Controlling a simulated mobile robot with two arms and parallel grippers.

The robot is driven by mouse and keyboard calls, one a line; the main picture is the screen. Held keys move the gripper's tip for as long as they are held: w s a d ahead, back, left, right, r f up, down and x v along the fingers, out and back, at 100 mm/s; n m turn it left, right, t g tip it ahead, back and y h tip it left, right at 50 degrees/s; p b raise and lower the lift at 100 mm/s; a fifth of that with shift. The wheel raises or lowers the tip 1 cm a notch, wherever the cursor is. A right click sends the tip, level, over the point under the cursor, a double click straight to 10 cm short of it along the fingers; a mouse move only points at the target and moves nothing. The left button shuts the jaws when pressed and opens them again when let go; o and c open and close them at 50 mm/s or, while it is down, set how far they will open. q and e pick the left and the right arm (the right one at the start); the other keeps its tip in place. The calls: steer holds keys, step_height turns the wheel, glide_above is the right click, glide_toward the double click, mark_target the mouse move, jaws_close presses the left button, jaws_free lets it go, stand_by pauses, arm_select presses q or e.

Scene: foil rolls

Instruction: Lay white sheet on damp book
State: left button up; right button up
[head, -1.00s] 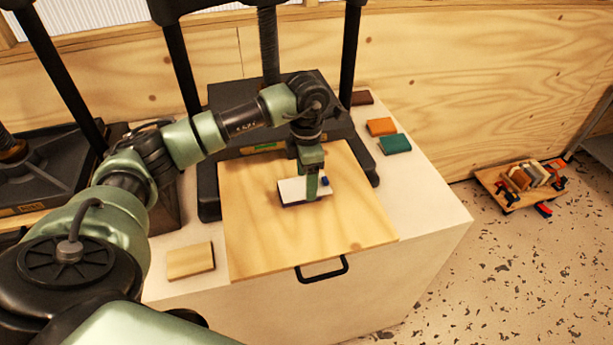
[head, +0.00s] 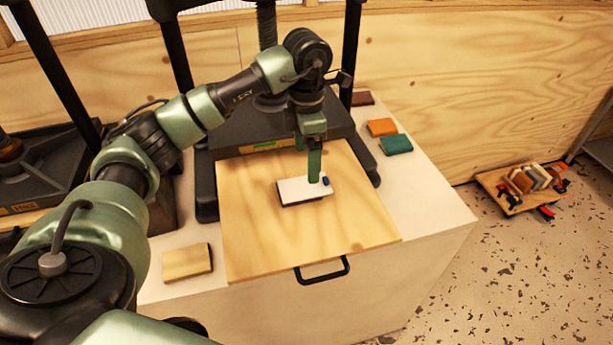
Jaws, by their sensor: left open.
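The white sheet (head: 298,188) lies flat on top of a dark-edged book (head: 300,203) on the wooden board (head: 255,235) in front of the press. Only a thin dark edge of the book shows below the sheet; the rest is covered. A small blue piece (head: 325,181) is at the sheet's right end. My left gripper (head: 314,179) points down just above the sheet's right part, open. Whether its fingertips touch the sheet I cannot tell. My right gripper is not in view.
The black press (head: 270,127) stands behind the board. A handle (head: 322,270) is at the board's front.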

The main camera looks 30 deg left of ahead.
arm_select(q)
step_height(320, 180, up, 5)
steer(key=shift+r+b, duration=0.2)
steer(key=shift+b, duration=0.1)
stand_by(0.4)
